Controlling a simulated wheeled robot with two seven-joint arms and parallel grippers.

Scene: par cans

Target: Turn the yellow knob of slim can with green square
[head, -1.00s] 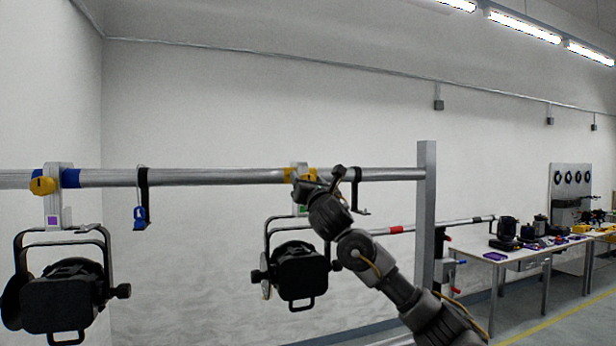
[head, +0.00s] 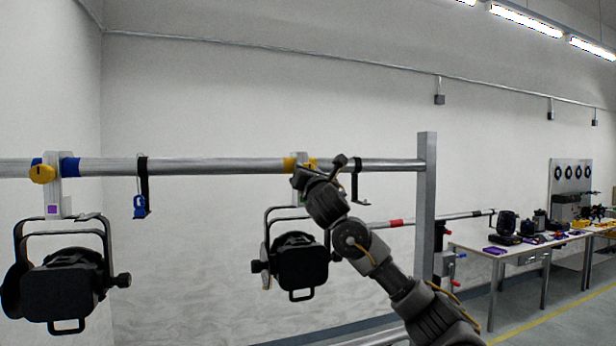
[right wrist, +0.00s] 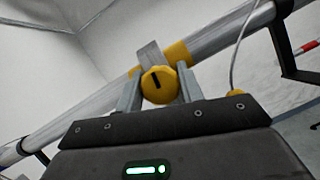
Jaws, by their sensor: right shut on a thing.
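The yellow knob (right wrist: 158,85) sits on the clamp at the rail, with a dark slot mark on its face. In the right wrist view it is between the two fingers of my right gripper (right wrist: 159,92), which is shut on it. In the head view my right gripper (head: 303,174) is at the clamp and hides most of the knob. The black can (head: 300,264) hangs below in its yoke. Its green square is mostly hidden behind my gripper. My left gripper is not in view.
A second can (head: 62,292) hangs at the left, with a purple square (head: 51,210) and a yellow knob (head: 42,174). A blue clip (head: 139,206) hangs from a black strap between them. The metal rail (head: 215,167) ends at an upright post (head: 426,205). Tables stand at the right.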

